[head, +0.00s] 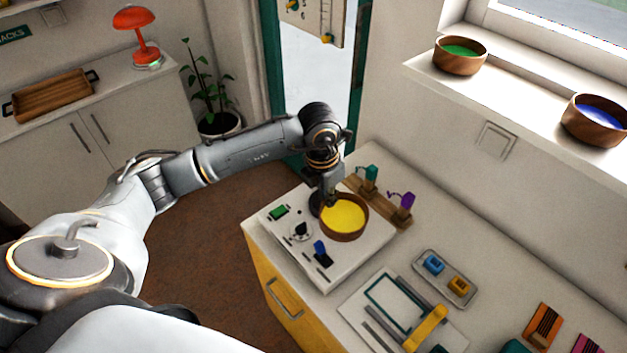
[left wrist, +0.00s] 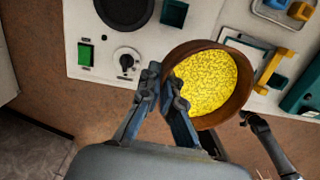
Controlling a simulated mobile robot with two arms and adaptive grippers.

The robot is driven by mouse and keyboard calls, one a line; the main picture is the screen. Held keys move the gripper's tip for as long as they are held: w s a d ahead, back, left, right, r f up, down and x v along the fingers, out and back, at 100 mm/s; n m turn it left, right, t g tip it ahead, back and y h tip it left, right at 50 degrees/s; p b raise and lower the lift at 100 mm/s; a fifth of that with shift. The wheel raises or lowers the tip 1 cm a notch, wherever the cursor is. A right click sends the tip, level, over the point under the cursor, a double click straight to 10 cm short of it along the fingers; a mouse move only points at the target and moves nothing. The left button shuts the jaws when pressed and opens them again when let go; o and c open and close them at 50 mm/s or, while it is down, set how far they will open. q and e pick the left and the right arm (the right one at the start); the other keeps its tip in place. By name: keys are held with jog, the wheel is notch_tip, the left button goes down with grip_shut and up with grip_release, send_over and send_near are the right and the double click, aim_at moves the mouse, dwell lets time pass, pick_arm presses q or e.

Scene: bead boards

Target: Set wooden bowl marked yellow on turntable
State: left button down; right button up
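The wooden bowl marked yellow (head: 345,218), filled with yellow beads, is over the right part of a white control panel in the head view. It is large in the left wrist view (left wrist: 212,84). My left gripper (left wrist: 166,88) is shut on its near rim, one finger inside and one outside. The bowl looks level and seems raised above the panel. A round black disc (left wrist: 123,8), likely the turntable, shows at the top of the left wrist view, apart from the bowl; my gripper mostly hides it in the head view. A dark piece, likely my right gripper (left wrist: 246,117), shows beside the bowl, its fingers unclear.
The panel (head: 345,270) has a green switch (head: 279,212), a black knob (head: 300,231) and a blue switch (head: 321,251). A rack with teal and purple items (head: 407,200) stands behind the bowl. Green (head: 460,56) and blue (head: 594,120) bead bowls sit on the sill.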

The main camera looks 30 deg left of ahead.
pick_arm(q)
jog(key=shift+w+a+f+n+y+p, duration=0.35)
jog(key=shift+w+a+f+n, duration=0.5)
jog(key=shift+n, duration=2.25)
jog(key=shift+w+a+f+n+y+p, duration=0.45)
jog(key=shift+a+f+n, duration=0.65)
jog(key=shift+n, duration=2)
jog(key=shift+w+a+f+n+y+p, duration=0.15)
jog(key=shift+w+a+f+n, duration=0.85)
jog(key=shift+n, duration=2.1)
jog(key=shift+s+a+f+b, duration=0.1)
jog(key=shift+f+b, duration=0.65)
jog(key=shift+f, duration=0.15)
jog(key=shift+s+a+f+b, duration=0.1)
jog(key=shift+f+b, duration=0.6)
jog(key=shift+f, duration=0.15)
jog(key=shift+f+b, duration=0.45)
jog(key=shift+f, duration=0.05)
jog(key=c, duration=1.4)
grip_release()
jog(key=shift+c, duration=0.2)
